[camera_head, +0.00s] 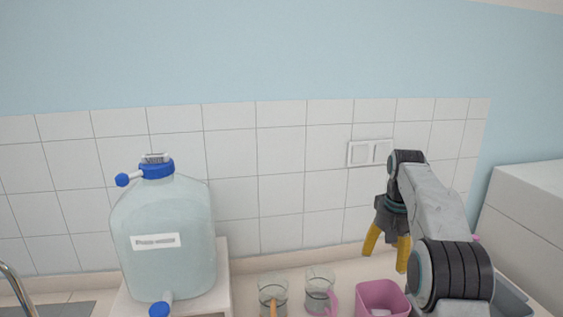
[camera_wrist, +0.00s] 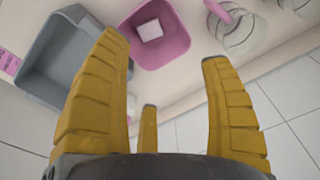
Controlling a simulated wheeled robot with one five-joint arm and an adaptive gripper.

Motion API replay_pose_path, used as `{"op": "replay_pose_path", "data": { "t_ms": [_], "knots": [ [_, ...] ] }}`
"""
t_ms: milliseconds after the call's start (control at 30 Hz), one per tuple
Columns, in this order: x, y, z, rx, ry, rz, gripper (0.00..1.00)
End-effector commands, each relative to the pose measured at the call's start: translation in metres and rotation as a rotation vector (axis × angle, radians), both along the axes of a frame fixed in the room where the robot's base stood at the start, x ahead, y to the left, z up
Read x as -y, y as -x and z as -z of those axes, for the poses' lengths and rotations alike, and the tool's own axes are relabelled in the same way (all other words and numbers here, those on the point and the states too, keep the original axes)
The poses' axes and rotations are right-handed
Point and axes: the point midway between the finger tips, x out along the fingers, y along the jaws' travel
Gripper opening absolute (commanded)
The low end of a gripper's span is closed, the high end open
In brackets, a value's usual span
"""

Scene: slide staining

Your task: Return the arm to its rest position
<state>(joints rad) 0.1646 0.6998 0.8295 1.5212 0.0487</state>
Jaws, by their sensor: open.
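My gripper (camera_head: 387,252) has yellow fingers and hangs from my raised grey arm at the right of the head view. In the wrist view my gripper (camera_wrist: 170,85) shows its fingers spread apart with nothing between them. It is open and empty. It hangs above the counter, near the pink container (camera_head: 381,296), touching nothing that I can see. The pink container (camera_wrist: 172,56) also shows beyond the fingertips in the wrist view, with a small white object (camera_wrist: 149,30) inside.
A large water bottle (camera_head: 165,240) with blue cap stands on a white stand at left. Two glass beakers (camera_head: 273,297) (camera_head: 319,290) stand mid-counter. A grey bin (camera_wrist: 62,60) is beside the pink container. A white cabinet (camera_head: 530,205) is at right. The tiled wall (camera_head: 280,150) is behind.

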Motion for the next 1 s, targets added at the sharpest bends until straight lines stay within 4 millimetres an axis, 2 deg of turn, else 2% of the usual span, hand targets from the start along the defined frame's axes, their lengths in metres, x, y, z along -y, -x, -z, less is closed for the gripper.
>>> {"op": "replay_pose_path", "data": {
  "t_ms": [33,200,467,700,900,1000],
  "knots": [
    [-0.006,0.012,-0.014,0.016,0.002,-0.01,0.72],
    [-0.025,0.053,-0.044,0.063,0.01,-0.042,0.72],
    [-0.05,0.131,-0.068,0.136,0.022,-0.092,0.72],
    [-0.068,0.211,-0.062,0.204,0.029,-0.137,0.72],
    [-0.078,0.274,-0.038,0.256,0.035,-0.171,0.72],
    [-0.082,0.298,-0.024,0.275,0.036,-0.186,0.72]
  ]
}}
